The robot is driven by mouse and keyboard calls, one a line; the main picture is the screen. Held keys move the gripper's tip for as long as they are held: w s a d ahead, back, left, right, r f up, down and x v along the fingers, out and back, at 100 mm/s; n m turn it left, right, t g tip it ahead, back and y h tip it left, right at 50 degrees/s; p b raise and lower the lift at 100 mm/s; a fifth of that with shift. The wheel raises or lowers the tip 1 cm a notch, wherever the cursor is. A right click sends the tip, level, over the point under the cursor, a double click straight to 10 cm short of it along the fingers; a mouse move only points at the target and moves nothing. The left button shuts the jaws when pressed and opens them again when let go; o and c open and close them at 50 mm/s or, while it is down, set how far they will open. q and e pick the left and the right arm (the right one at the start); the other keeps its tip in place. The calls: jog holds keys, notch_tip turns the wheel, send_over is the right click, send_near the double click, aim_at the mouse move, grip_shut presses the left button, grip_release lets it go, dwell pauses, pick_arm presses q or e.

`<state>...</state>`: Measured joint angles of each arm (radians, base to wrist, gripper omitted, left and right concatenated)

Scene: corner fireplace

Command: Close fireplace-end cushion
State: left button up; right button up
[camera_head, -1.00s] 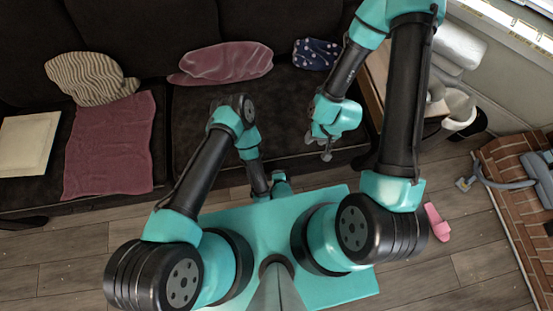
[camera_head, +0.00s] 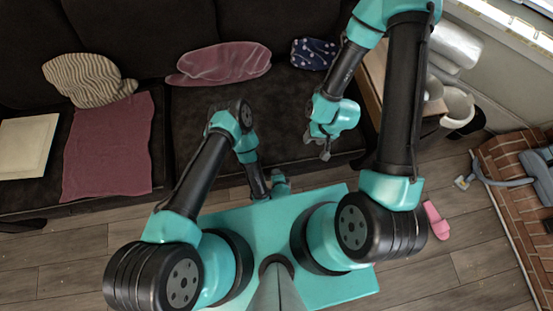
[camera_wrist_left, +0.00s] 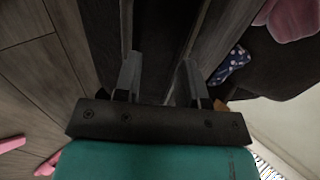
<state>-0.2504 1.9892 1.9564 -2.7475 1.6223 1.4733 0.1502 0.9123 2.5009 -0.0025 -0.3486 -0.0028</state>
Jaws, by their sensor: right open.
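A small dark blue cushion with white spots (camera_head: 313,54) lies on the right end of the dark sofa, the end nearer the brick hearth. It also shows in the left wrist view (camera_wrist_left: 229,66), right of the fingers. My right gripper (camera_head: 325,148) hangs open and empty in front of the sofa's right end, below the spotted cushion in the picture and apart from it. My left gripper's fingers (camera_wrist_left: 157,72) stand apart with nothing between them, near the sofa's dark front. In the head view the left fingers are hidden under the wrist.
A pink cushion (camera_head: 220,63), a striped cushion (camera_head: 85,79), a mauve cloth (camera_head: 108,146) and a cream square (camera_head: 25,146) lie on the sofa (camera_head: 190,125). A brick hearth (camera_head: 505,170) with a blue-grey vacuum cleaner and a pink slipper (camera_head: 435,219) are at right.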

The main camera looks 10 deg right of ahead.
pick_arm(q)
jog(key=v, duration=0.7)
jog(key=shift+s+r, duration=0.15)
jog(key=shift+s, duration=0.05)
dwell(0.7)
